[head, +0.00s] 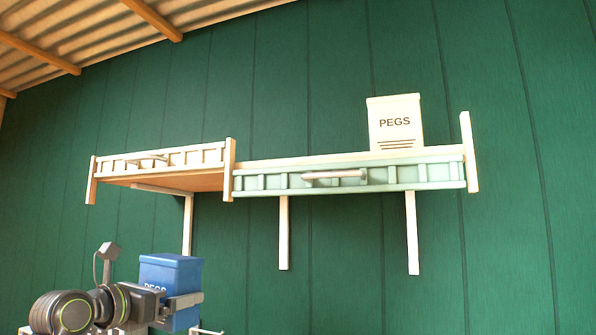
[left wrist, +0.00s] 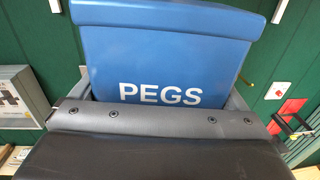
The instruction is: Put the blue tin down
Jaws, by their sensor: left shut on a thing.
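The blue tin (head: 172,272), lettered PEGS, is in the lower left of the head view, in front of the green wall and below the shelf. My left gripper (head: 185,302) is shut on it and holds it roughly upright. In the left wrist view the blue tin (left wrist: 160,55) fills the upper middle, its PEGS lettering just beyond the dark gripper body. The gripper body hides the tin's lower part there. My right gripper is not in view.
A wall shelf (head: 350,157) has a pale green railed front on the right and a lower-railed white section (head: 160,160) on the left. A cream PEGS tin (head: 395,122) stands on the right section. The left section's top is hidden behind its rail. Brackets (head: 284,235) hang below.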

